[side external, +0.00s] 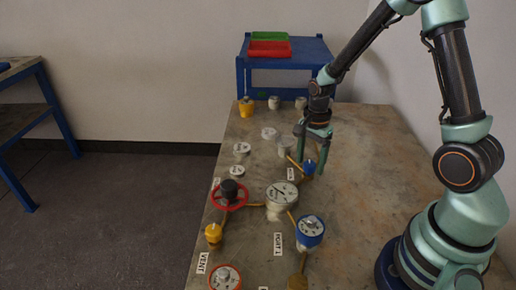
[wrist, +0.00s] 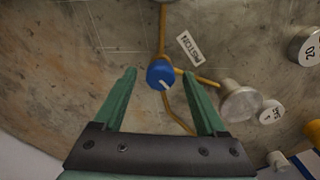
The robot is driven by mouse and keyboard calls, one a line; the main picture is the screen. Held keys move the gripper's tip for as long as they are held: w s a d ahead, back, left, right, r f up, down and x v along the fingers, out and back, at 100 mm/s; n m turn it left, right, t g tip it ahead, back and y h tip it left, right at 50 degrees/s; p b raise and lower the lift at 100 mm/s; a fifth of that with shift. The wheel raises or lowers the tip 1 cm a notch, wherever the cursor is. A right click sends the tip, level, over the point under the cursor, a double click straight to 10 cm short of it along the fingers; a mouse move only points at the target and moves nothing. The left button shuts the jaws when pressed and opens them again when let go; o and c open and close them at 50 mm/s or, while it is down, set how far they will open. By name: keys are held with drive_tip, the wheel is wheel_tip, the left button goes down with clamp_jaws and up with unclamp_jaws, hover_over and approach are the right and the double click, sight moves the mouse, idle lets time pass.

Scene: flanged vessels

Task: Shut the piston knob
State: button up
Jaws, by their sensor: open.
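The piston knob is a small blue knob (side external: 309,168) on the table below my gripper (side external: 311,160). It also shows in the wrist view (wrist: 158,71), with a white pointer mark toward its lower right. A white label (wrist: 190,48) beside it reads PISTON, partly legible. My gripper points down and is open, with one green finger on each side of the knob and a gap to both in the wrist view. I cannot tell how far above the knob the fingertips are.
Yellow pipes (wrist: 162,30) meet at the knob. A grey-white cylinder (wrist: 240,99) stands close to the right finger in the wrist view. A gauge (side external: 282,194), a red handwheel (side external: 230,204) and a blue-rimmed gauge (side external: 310,230) stand nearer. The table's right side is clear.

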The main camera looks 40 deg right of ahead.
drive_tip(key=shift+c, duration=0.3)
clamp_jaws()
drive_tip(key=shift+n, duration=0.4)
drive_tip(key=n, duration=0.3)
drive_tip(key=shift+n, duration=0.3)
drive_tip(key=n, duration=0.4)
drive_tip(key=shift+r+n, duration=0.1)
drive_tip(key=shift+n, duration=0.2)
drive_tip(key=n, duration=0.4)
drive_tip(key=shift+n, duration=2.3)
